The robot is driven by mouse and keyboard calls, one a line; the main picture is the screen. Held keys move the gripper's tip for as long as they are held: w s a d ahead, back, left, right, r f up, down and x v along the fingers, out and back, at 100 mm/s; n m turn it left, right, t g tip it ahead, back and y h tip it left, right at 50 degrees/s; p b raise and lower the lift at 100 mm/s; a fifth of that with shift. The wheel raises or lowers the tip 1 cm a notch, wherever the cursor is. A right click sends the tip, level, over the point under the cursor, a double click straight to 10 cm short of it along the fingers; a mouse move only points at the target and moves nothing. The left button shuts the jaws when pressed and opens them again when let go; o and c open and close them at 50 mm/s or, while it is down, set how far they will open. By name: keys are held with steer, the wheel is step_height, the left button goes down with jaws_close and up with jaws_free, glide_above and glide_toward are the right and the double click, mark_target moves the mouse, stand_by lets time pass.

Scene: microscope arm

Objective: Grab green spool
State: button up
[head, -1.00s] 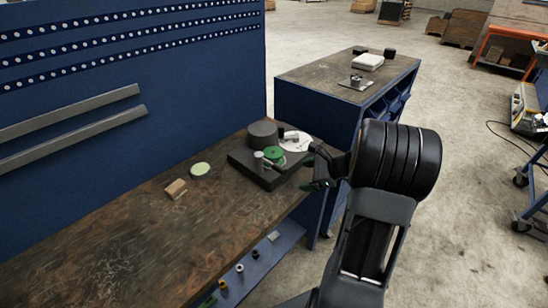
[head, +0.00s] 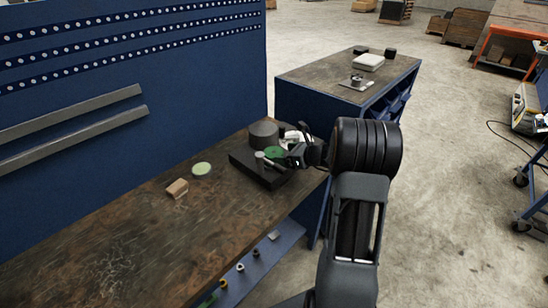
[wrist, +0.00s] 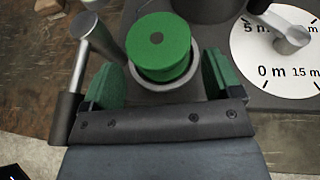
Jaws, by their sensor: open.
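The green spool (wrist: 158,45) sits upright in a light grey round holder on a dark block, and it shows as a green disc in the head view (head: 273,152). My gripper (wrist: 160,82) is open, with one green-padded finger at each side of the spool in the wrist view. The fingers look apart from the spool, with gaps on both sides. In the head view my gripper (head: 294,156) is at the right side of the block, close beside the spool.
The dark block (head: 250,168) also carries a dark cylinder (head: 263,134) and a white dial (wrist: 282,50) with a metal lever. A wooden block (head: 177,188) and pale green disc (head: 202,168) lie on the bench.

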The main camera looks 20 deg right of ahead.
mark_target(275, 153)
steer(key=shift+p+x, duration=0.45)
steer(key=shift+x, duration=2.15)
steer(key=shift+s, duration=0.1)
steer(key=shift+c, duration=0.4)
steer(key=c, duration=0.5)
steer(key=shift+r, duration=0.1)
